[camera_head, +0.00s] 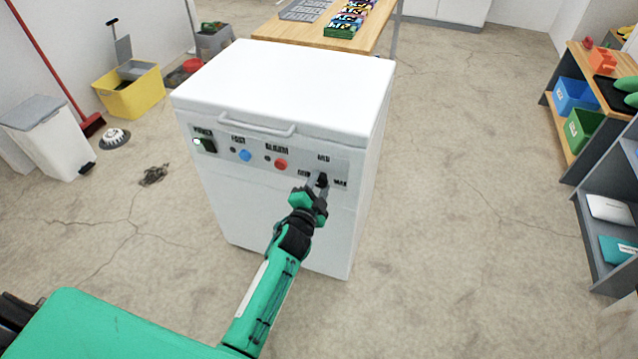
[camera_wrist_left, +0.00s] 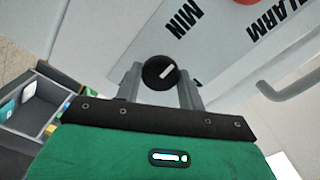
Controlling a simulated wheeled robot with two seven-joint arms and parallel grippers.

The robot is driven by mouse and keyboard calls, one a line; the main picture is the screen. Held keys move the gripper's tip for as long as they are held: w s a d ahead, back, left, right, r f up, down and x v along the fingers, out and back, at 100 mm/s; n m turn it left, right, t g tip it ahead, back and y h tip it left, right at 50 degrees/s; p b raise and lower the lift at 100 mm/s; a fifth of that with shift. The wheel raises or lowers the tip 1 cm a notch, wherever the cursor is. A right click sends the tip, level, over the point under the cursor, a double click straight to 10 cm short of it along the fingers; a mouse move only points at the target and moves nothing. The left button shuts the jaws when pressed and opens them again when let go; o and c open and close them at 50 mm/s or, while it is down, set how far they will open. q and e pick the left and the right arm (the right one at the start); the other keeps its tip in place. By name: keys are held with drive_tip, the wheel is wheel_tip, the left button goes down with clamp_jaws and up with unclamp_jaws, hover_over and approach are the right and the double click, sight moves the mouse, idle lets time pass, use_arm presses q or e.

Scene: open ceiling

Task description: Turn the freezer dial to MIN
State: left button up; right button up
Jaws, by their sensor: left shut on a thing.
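The white chest freezer (camera_head: 270,95) stands in the middle of the head view, its lid closed. Its front panel (camera_head: 226,138) carries a power switch, a blue button, a red alarm button and, at the right end, the black dial (camera_head: 322,180). MIN is left of the dial, MED above, MAX right. In the left wrist view the dial (camera_wrist_left: 160,73) has a white line slanting up to the right; which label it marks I cannot tell. My left gripper (camera_head: 318,184) is shut on the dial, its grey fingers on both sides. My right gripper is not in view.
A lid handle (camera_head: 256,127) juts out above the panel. A table (camera_head: 310,35) with colourful packs stands behind. A yellow bin (camera_head: 130,92) and a white bin (camera_head: 48,135) stand left, shelves (camera_head: 600,230) right. The floor right of the freezer is clear.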

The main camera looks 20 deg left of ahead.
use_arm(q)
drive_tip(key=shift+n, duration=0.8)
drive_tip(key=shift+p, duration=0.3)
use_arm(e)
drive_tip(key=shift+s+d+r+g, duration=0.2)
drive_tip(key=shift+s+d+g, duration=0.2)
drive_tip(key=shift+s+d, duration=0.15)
use_arm(q)
drive_tip(key=shift+f, duration=0.1)
drive_tip(key=o, duration=1)
drive_tip(key=shift+c, duration=0.2)
drive_tip(key=shift+s, duration=0.1)
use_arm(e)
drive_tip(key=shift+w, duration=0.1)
